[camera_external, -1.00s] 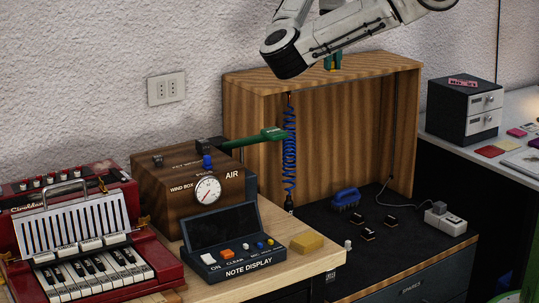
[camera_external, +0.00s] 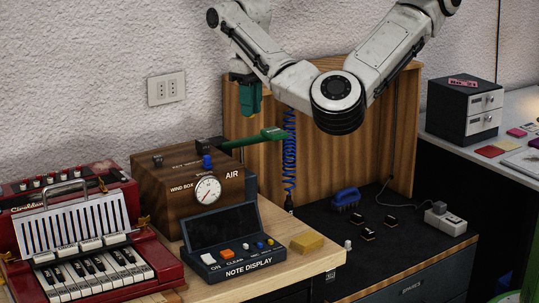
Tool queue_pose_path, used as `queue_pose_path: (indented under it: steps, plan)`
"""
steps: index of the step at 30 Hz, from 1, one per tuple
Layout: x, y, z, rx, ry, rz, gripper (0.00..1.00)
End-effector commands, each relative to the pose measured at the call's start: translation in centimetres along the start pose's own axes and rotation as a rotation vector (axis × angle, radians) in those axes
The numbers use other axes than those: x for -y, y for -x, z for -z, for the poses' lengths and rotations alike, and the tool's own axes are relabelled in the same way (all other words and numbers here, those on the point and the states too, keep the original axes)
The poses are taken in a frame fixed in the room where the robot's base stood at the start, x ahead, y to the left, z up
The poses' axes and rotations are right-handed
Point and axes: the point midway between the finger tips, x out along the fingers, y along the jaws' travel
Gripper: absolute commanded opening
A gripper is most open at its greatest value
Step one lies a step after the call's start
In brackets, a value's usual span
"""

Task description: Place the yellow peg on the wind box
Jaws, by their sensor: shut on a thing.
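The wind box (camera_external: 170,205) is a dark wooden box with a round gauge at the left of the workbench. A blue peg (camera_external: 207,161) stands on its top. My gripper (camera_external: 247,108), with green fingers, hangs above and to the right of the wind box, in front of the wooden panel. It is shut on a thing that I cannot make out. I cannot pick out a yellow peg for sure. A yellow block (camera_external: 307,243) lies on the bench to the right of the note display (camera_external: 232,262).
A green arm (camera_external: 262,137) sticks out right from the wind box, below my gripper, towards a blue coiled cord (camera_external: 289,155). The red keyboard (camera_external: 90,250) stands at left. A blue object (camera_external: 346,197) and several small blocks lie on the dark bench surface.

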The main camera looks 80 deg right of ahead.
Motion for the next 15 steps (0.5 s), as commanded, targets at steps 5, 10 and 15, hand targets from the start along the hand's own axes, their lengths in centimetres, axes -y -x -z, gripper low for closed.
queue_pose_path:
  steps: [5,10,15]
  plan:
    - [1.7,-0.3,-0.3,-0.001,0.031,-0.001,0.00]
    - [3.0,-1.6,2.3,0.000,0.031,-0.005,0.00]
    - [4.7,-3.4,5.5,0.002,0.030,-0.006,0.00]
